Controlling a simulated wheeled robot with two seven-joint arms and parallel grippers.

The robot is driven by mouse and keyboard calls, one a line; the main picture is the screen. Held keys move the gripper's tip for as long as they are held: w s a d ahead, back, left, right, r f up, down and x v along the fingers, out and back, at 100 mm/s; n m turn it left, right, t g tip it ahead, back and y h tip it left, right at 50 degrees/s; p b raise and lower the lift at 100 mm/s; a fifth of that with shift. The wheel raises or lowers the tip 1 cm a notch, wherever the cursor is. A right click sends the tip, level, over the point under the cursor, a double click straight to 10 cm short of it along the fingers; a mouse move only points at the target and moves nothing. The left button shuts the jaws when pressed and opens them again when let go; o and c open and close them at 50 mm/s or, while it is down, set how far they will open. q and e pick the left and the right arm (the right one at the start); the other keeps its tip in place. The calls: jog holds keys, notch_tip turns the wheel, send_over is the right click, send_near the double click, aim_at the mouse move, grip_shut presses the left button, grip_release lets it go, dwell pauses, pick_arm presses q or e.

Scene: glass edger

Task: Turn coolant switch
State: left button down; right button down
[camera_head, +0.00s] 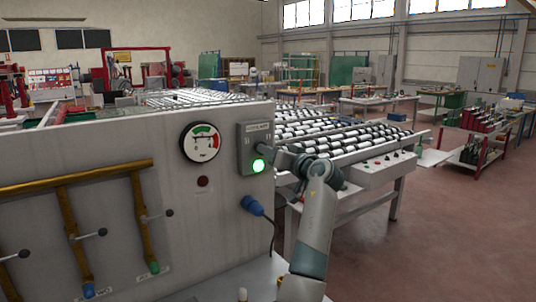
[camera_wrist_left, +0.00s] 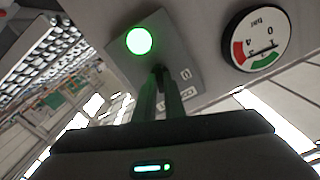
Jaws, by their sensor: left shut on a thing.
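The coolant switch box (camera_head: 246,158) is a grey box with a dark label on the right end of the white panel. Its round green lamp (camera_head: 258,166) is lit, and the lamp also glows in the left wrist view (camera_wrist_left: 139,41). My left gripper (camera_head: 271,152) reaches the box from the right. In the left wrist view, its narrow fingers (camera_wrist_left: 159,82) are shut on the small dark switch knob (camera_wrist_left: 158,69) beside the lamp. The fingers hide most of the knob, so its angle is hard to tell. My right gripper is not in view.
A pressure gauge (camera_head: 201,142) and a dark red button (camera_head: 203,181) sit left of the box. A blue plug (camera_head: 252,205) with a cable is below it. Brass pipes (camera_head: 75,178) with levers are at left. A roller table (camera_head: 345,140) stands behind my arm.

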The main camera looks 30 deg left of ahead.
pick_arm(q)
jog(key=shift+r+m, duration=0.15)
jog(key=shift+m, duration=1.55)
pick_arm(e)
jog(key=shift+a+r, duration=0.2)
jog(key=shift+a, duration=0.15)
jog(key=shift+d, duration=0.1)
pick_arm(q)
jog(key=c, duration=1.8)
grip_release()
jog(key=shift+c, duration=0.2)
jog(key=shift+a, duration=0.1)
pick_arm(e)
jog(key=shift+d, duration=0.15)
